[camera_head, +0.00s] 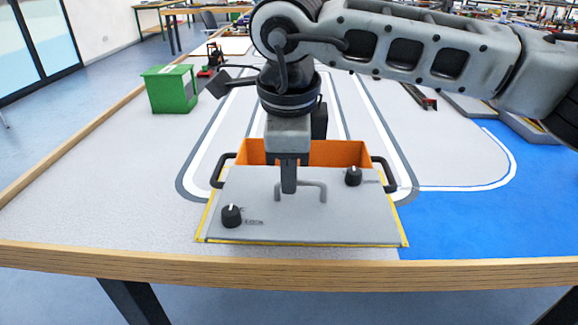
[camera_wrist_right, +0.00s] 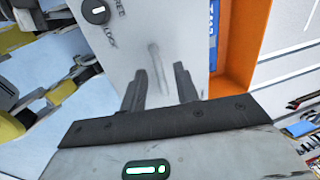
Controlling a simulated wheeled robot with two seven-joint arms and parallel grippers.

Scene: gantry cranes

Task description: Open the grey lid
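The grey lid (camera_head: 262,205) is a flat plate at the near end of the table, with yellow edging along its sides and front. It has a grey handle (camera_head: 314,187) in its middle and two black knobs, one at the near left (camera_head: 231,216) and one at the far right (camera_head: 353,176). Orange walls (camera_head: 345,153) show behind its far edge. My right gripper (camera_head: 289,186) points down at the handle. In the right wrist view its two fingers (camera_wrist_right: 160,88) are apart, with the lid (camera_wrist_right: 150,35) beyond them; contact with the handle cannot be told. My left gripper is out of view.
Black side handles (camera_head: 222,172) flank the orange box. A green box (camera_head: 171,88) stands at the far left. A blue mat area (camera_head: 480,215) lies to the right. The table's wooden front edge (camera_head: 300,272) is close by. The grey tabletop at left (camera_head: 110,190) is clear.

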